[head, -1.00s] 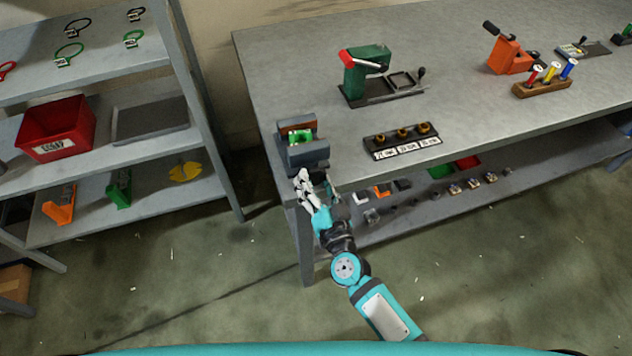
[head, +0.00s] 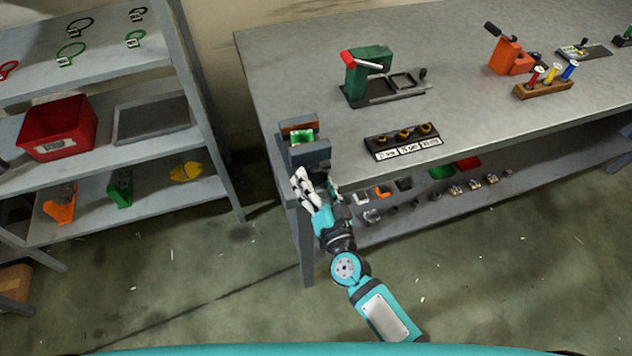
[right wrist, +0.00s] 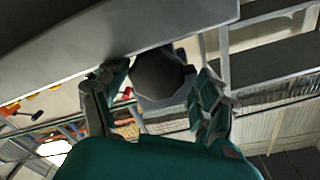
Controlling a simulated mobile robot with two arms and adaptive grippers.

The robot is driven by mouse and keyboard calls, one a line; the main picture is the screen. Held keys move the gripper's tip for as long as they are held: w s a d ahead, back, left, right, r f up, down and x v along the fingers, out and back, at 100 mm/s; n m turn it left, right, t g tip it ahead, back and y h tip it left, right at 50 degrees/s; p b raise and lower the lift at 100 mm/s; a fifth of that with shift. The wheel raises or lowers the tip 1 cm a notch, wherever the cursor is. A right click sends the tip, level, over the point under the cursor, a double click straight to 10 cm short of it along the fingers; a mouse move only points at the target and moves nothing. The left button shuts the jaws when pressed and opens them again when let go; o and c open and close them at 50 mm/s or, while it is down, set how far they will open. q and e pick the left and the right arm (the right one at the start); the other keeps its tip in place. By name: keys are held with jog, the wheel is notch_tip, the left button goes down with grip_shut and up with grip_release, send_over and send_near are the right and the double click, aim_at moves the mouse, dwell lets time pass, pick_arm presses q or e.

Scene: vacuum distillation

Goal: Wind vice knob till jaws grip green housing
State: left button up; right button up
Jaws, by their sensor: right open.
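The grey vice (head: 309,154) sits at the near left corner of the workbench. The green housing (head: 303,136) lies between its jaws; I cannot tell whether both jaws touch it. My right gripper (head: 318,188) is open just in front of the vice, below the bench-top edge. In the right wrist view the dark round vice knob (right wrist: 158,78) lies between the spread fingers of my right gripper (right wrist: 158,88), with gaps visible at its sides. The knob is hidden in the head view. My left gripper is out of view.
The workbench (head: 290,80) also holds a green press (head: 368,72), a labelled block with brass parts (head: 402,140) and an orange device (head: 510,56). Small parts lie on the shelf beneath. A shelf rack with a red bin (head: 57,127) stands left, with open floor between.

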jog(key=shift+s+d+f, duration=0.1)
jog(key=shift+s+f, duration=0.05)
jog(key=shift+f, duration=0.15)
jog(key=shift+s, duration=0.2)
jog(key=v, duration=0.7)
jog(key=shift+s+r, duration=0.2)
jog(key=shift+r, duration=0.1)
jog(key=shift+d, duration=0.15)
